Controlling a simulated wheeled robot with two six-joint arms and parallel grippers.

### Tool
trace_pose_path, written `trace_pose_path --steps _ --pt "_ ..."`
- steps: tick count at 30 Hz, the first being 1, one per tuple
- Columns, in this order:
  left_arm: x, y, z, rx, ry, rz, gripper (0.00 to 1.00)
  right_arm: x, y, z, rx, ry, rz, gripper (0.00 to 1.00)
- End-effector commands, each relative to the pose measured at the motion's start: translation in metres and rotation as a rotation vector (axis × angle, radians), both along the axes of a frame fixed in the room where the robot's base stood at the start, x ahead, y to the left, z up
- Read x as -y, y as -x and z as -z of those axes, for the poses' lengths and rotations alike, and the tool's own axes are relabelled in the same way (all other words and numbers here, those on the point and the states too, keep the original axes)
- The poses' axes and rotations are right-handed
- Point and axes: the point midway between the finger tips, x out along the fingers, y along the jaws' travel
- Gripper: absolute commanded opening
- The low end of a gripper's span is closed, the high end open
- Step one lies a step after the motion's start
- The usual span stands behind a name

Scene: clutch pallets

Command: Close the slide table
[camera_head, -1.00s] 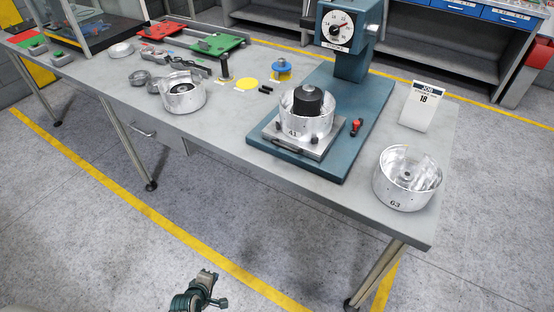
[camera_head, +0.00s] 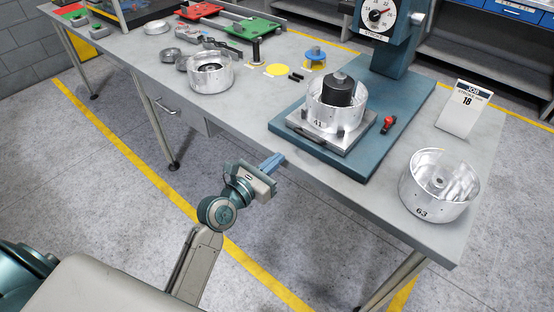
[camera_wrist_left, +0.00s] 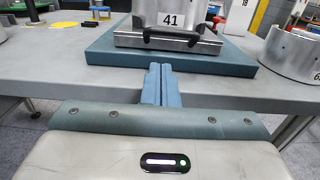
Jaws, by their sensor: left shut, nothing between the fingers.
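The slide table (camera_head: 302,137) is a grey metal plate on the blue base of the press (camera_head: 400,115). It carries a silver drum marked 41 (camera_head: 322,115) with a black cylinder in it. The slide table's front edge with a dark handle (camera_wrist_left: 165,40) shows in the left wrist view. My left gripper (camera_head: 272,164) is at the table's front edge, in front of and apart from the slide table. Its blue fingers (camera_wrist_left: 157,84) are together with nothing between them, pointing toward the blue base. My right gripper is not in view.
A silver drum marked 63 (camera_head: 438,185) stands at the right table end, beside a job card (camera_head: 464,108) reading 18. Another silver drum (camera_head: 210,73) stands to the left. A red-topped part (camera_head: 387,124) sits on the base. The table front between is clear.

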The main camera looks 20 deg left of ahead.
Motion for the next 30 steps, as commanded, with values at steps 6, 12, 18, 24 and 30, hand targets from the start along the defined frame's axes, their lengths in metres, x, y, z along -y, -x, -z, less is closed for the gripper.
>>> trace_pose_path --steps 6,12,18,24,30 --pt "0.017 -0.047 -0.002 0.002 0.001 0.000 0.00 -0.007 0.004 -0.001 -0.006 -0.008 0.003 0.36" --pt "0.030 -0.081 -0.001 0.000 -0.001 0.000 0.00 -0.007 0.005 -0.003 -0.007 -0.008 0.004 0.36" --pt "0.036 -0.100 0.000 0.000 -0.002 -0.001 0.00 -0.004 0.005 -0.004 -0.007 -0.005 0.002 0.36" --pt "0.038 -0.104 0.001 -0.001 -0.004 -0.001 0.00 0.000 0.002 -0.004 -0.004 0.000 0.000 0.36" --pt "0.038 -0.104 0.001 -0.001 -0.004 -0.001 0.00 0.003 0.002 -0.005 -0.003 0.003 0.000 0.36"
